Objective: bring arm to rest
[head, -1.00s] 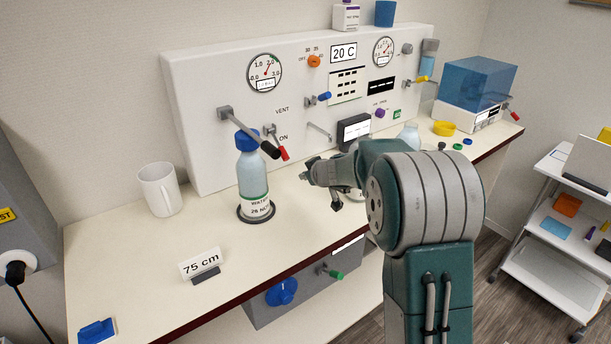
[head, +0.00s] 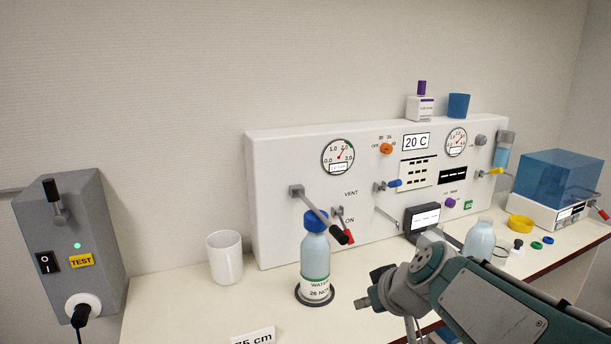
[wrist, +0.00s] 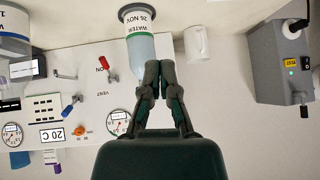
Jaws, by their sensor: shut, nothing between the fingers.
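My gripper (wrist: 159,70) is shut and empty in the wrist view, which is upside down. Its fingertips overlap the edge of the water bottle (wrist: 141,46) in that picture; I cannot tell the gap. In the head view my arm reaches in from the lower right over the counter. The labelled, blue-capped water bottle (head: 315,262) stands upright on a dark ring, left of my arm. My fingertips are hard to make out in the head view.
A white panel (head: 285,165) with gauges and levers stands behind. A white mug (head: 225,258) is left of the bottle, and a grey TEST box (head: 85,215) is farther left. A second bottle (head: 479,243) and a blue-lidded device (head: 555,185) are at right.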

